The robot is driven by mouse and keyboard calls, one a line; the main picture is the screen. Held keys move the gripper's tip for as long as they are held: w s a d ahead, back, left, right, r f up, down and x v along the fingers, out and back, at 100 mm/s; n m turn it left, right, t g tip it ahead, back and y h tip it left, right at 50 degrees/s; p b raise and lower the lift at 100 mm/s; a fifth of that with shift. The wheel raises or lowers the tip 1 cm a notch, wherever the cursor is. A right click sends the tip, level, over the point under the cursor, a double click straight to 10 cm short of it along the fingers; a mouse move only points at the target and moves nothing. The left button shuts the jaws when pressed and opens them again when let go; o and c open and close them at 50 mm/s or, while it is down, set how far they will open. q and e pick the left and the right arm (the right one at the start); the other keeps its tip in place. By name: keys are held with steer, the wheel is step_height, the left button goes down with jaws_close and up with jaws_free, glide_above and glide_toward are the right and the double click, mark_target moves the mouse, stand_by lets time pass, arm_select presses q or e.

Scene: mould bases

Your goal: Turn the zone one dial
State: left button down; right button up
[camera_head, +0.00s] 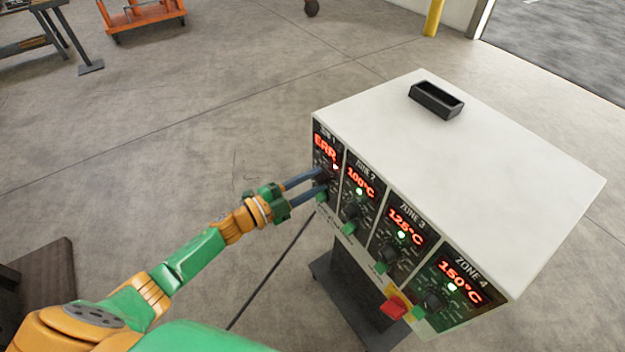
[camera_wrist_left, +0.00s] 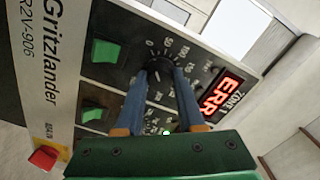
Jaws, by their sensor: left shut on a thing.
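The zone one panel (camera_head: 322,140) is at the left end of the white controller box, and its red display reads ERR. The same display (camera_wrist_left: 219,95) shows in the left wrist view, with the black zone one dial (camera_wrist_left: 159,68) beside it. My left gripper (camera_head: 326,178) reaches in from the left and is shut on the zone one dial. In the left wrist view its two blue fingers sit on either side of the dial. They hide part of the dial and its scale. My right gripper is not in view.
Panels for zone two (camera_head: 361,187), zone three (camera_head: 404,231) and zone four (camera_head: 455,287) read 100, 125 and 150°C. A red switch (camera_head: 394,306) is below. A black tray (camera_head: 436,100) sits on the box top. An orange cart (camera_head: 142,18) stands far back; the floor between is clear.

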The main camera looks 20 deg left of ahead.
arm_select(q)
steer(key=shift+n, duration=0.3)
steer(key=c, duration=0.5)
jaws_free()
steer(key=shift+d, duration=0.1)
steer(key=v, duration=0.7)
